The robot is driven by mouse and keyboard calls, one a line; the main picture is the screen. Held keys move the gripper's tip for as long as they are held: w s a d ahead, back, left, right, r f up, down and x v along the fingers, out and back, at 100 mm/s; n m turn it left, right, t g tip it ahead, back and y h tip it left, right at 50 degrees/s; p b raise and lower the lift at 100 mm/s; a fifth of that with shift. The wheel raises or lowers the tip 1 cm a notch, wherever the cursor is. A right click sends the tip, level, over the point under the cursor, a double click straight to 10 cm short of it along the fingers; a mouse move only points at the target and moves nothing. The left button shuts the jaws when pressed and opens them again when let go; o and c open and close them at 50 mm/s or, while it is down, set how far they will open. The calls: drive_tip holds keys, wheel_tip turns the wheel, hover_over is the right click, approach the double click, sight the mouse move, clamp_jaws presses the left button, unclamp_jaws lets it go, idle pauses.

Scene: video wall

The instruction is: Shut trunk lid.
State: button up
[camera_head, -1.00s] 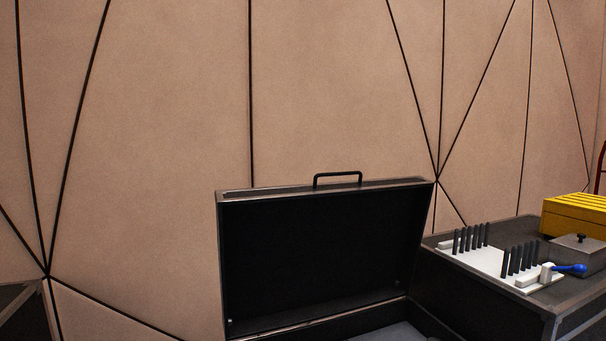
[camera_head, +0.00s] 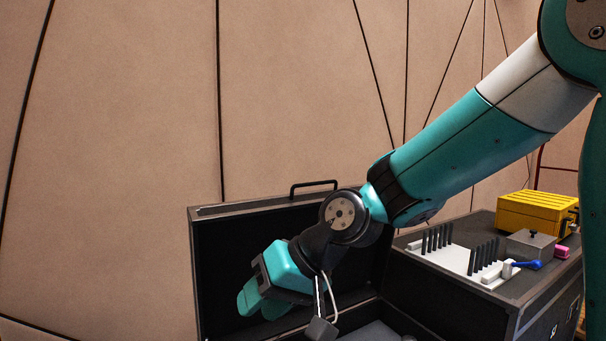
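The black trunk lid (camera_head: 225,243) stands raised, nearly upright, at the lower middle, with a dark handle (camera_head: 313,185) on its top edge. The trunk's inside (camera_head: 372,332) shows only in part at the bottom edge. My arm reaches in from the upper right, and my gripper (camera_head: 258,308) hangs in front of the lid's inner face, pointing down and left. Two teal finger pads show close together, seen from the side. The gap between them is hard to judge. I see nothing held. I cannot tell whether the gripper touches the lid.
A dark case (camera_head: 460,292) stands right of the trunk. On it are a white rack (camera_head: 455,260) with black pegs, a yellow box (camera_head: 530,212), a grey box (camera_head: 530,244), a blue-handled tool (camera_head: 525,265) and a pink block (camera_head: 562,251). A panelled wall (camera_head: 120,130) stands behind.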

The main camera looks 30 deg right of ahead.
drive_tip(key=w+d+r+m+t+p, duration=0.25)
drive_tip(key=w+d+r+m, duration=0.2)
drive_tip(key=w, duration=0.45)
drive_tip(key=m+t+h+p, duration=0.6)
drive_tip(key=m+t, duration=0.4)
drive_tip(key=m, duration=0.4)
approach(318, 184)
drive_tip(key=shift+h, duration=0.3)
drive_tip(key=w+p, duration=0.1)
drive_tip(key=w, duration=0.2)
drive_tip(key=w+p, duration=0.1)
drive_tip(key=w, duration=0.3)
drive_tip(key=w+p, duration=0.1)
drive_tip(key=w, duration=0.2)
drive_tip(key=shift+w+a+f, duration=0.3)
drive_tip(key=shift+w+a, duration=0.05)
drive_tip(key=shift+a, duration=0.05)
clamp_jaws()
